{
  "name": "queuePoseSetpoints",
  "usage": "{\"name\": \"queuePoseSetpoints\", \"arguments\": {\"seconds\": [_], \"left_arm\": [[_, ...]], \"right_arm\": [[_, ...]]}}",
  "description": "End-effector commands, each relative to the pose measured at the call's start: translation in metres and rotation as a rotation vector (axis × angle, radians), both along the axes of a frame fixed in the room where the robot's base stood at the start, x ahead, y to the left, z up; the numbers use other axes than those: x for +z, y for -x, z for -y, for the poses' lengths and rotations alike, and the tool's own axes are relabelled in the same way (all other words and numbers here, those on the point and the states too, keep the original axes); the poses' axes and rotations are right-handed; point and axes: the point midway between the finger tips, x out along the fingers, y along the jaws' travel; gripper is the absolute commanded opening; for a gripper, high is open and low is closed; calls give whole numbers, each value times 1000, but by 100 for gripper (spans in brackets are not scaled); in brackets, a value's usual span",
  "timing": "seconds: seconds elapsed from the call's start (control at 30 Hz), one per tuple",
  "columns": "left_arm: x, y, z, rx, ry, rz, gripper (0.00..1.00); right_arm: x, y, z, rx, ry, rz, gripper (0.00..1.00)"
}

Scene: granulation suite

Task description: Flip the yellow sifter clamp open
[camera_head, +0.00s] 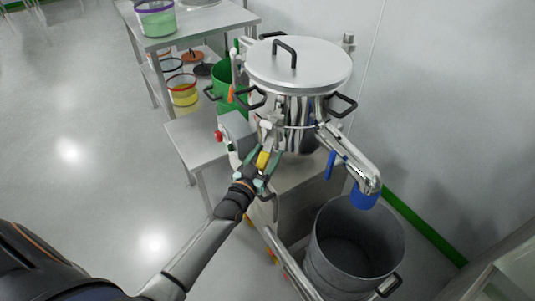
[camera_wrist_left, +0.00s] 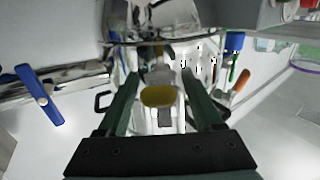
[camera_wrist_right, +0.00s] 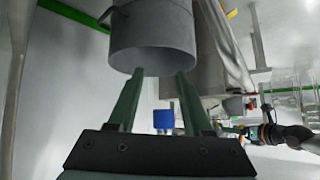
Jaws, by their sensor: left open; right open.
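The yellow sifter clamp (camera_head: 263,159) is on the front of the shiny steel sifter (camera_head: 299,110), below its lidded drum. In the left wrist view the yellow clamp end (camera_wrist_left: 159,96) lies between the fingers, with a gap on each side. My left gripper (camera_head: 265,170) is open around the clamp; its green fingers (camera_wrist_left: 160,85) do not appear to press on it. My right gripper (camera_wrist_right: 158,85) is open and empty, with a grey bin beyond its fingertips. The right gripper is not seen in the head view.
A grey bin (camera_head: 326,262) stands at the lower right under the blue-capped spout (camera_head: 364,197). A grey control box with a red button (camera_head: 219,135) is left of the sifter. A steel shelf (camera_head: 207,20) with coloured sieves stands behind. The floor at left is clear.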

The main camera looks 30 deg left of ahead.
Motion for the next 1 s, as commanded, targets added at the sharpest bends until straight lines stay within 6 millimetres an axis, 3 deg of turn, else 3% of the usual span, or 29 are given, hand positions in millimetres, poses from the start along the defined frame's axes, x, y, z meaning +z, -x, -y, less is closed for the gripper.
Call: {"name": "queuePoseSetpoints", "arguments": {"seconds": [0.4, 1.0], "left_arm": [[0, -7, 0, 0, -1, 0, 66], [0, -7, 0, 0, -1, 0, 0]], "right_arm": [[0, -2, -1, 3, -1, 1, 50], [-2, 1, -2, 4, -1, -5, 50]]}}
